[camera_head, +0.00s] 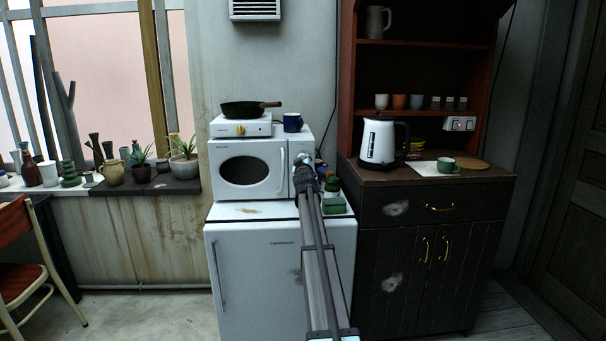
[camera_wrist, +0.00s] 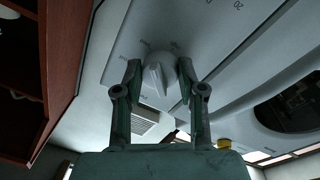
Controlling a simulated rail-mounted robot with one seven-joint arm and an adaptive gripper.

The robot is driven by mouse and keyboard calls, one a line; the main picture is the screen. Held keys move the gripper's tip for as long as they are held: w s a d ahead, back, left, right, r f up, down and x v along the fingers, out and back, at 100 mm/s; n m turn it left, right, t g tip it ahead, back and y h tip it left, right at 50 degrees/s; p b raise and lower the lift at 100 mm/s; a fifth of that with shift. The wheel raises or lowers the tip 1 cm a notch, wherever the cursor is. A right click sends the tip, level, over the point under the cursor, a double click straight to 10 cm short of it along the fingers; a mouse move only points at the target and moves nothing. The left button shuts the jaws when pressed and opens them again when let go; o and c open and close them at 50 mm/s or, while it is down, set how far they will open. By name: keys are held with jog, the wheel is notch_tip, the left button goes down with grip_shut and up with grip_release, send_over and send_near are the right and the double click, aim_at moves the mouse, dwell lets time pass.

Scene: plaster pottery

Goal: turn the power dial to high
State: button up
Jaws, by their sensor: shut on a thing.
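A white microwave (camera_head: 249,168) stands on a small white fridge, with its control panel on the right side. My gripper (camera_head: 306,165) is at that panel and hides its dials in the head view. In the wrist view, a pale round dial (camera_wrist: 160,78) with a raised grip ridge sits between the two fingers of my gripper (camera_wrist: 160,70), which are shut on it. A number 20 shows near the top edge of the panel.
A hotplate (camera_head: 240,128) with a dark pan (camera_head: 250,108) and a blue mug (camera_head: 292,122) stand on the microwave. Green containers (camera_head: 333,204) sit on the fridge (camera_head: 255,265) close to my arm. A dark cabinet (camera_head: 425,260) with a white kettle (camera_head: 378,142) stands at right.

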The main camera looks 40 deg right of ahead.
jog(key=m+b, duration=0.4)
jog(key=b, duration=0.1)
jog(key=shift+w+f+m, duration=0.1)
jog(key=shift+w+m, duration=0.05)
jog(key=shift+m, duration=0.25)
jog(key=m+b, duration=0.3)
jog(key=m, duration=0.1)
jog(key=shift+a+r+g, duration=0.1)
jog(key=shift+r+g, duration=0.15)
jog(key=shift+g, duration=0.05)
jog(key=o, duration=1.1)
jog(key=shift+o, duration=0.2)
jog(key=shift+f, duration=0.1)
